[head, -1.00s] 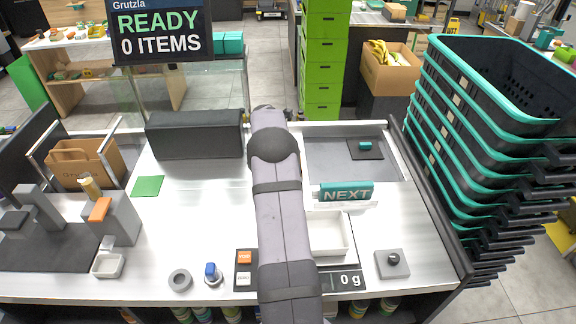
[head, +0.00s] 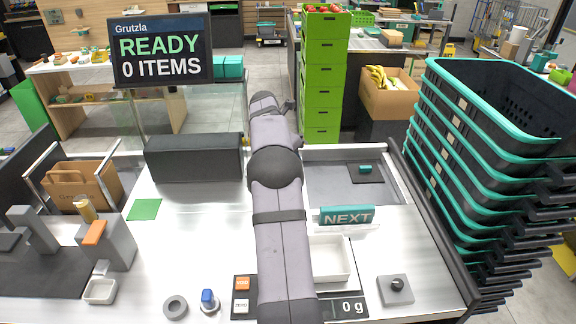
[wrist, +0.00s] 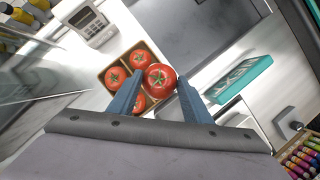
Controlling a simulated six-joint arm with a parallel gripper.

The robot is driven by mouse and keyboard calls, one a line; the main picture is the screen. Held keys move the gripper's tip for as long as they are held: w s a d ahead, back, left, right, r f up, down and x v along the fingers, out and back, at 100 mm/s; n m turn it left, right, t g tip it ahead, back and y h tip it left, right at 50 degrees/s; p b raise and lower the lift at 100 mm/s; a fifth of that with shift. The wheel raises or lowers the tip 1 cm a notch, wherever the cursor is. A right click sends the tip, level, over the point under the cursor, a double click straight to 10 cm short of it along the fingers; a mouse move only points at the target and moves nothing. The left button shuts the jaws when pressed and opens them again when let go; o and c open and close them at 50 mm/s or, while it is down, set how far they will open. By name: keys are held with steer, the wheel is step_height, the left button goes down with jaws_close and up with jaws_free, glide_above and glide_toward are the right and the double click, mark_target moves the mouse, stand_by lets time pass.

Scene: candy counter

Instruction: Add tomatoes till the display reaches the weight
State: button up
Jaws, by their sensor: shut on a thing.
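In the wrist view my gripper (wrist: 160,95) has its two blue fingers closed around a red tomato (wrist: 159,77). Behind it is a brown-edged box (wrist: 103,76) with several more tomatoes, such as one at its left (wrist: 115,77); how far the held one is above the box I cannot tell. In the head view the fingers are hidden at the far end of my arm. The weight display (head: 343,307) reads 0 g. A white tray (head: 345,278) beside my arm looks empty where it shows; my arm hides part of it.
A NEXT sign (head: 347,215) stands behind the tray. A long black box (head: 193,157) lies left of my arm. Stacked baskets (head: 470,170) line the right side. A screen (head: 160,50) reads READY, 0 ITEMS. Red produce tops the green crates (head: 322,75).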

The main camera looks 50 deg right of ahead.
steer(key=s+d+r+m+p, duration=0.1)
steer(key=s+d+r+p, duration=0.15)
steer(key=r, duration=0.35)
steer(key=s+d+r+p, duration=0.1)
steer(key=s+r+p, duration=0.15)
steer(key=r, duration=0.35)
steer(key=s+a+r+p, duration=0.2)
steer(key=s+r+p, duration=0.1)
steer(key=s+p, duration=0.3)
steer(key=s+a+f+m+g+y, duration=0.2)
steer(key=s+a+f+m, duration=0.3)
steer(key=s+a+m, duration=0.2)
steer(key=s+a+f+m+g+y+p, duration=0.1)
steer(key=s+a+f+m+g+y, duration=0.1)
steer(key=s+a+f+m, duration=0.3)
steer(key=s+a+m, duration=0.3)
steer(key=s+m, duration=0.1)
steer(key=shift+a+m, duration=0.2)
steer(key=shift+m, duration=0.2)
steer(key=shift+s+r+g+p, duration=0.1)
steer(key=shift+g+p, duration=0.2)
steer(key=shift+f+b, duration=2.95)
steer(key=shift+f, duration=2)
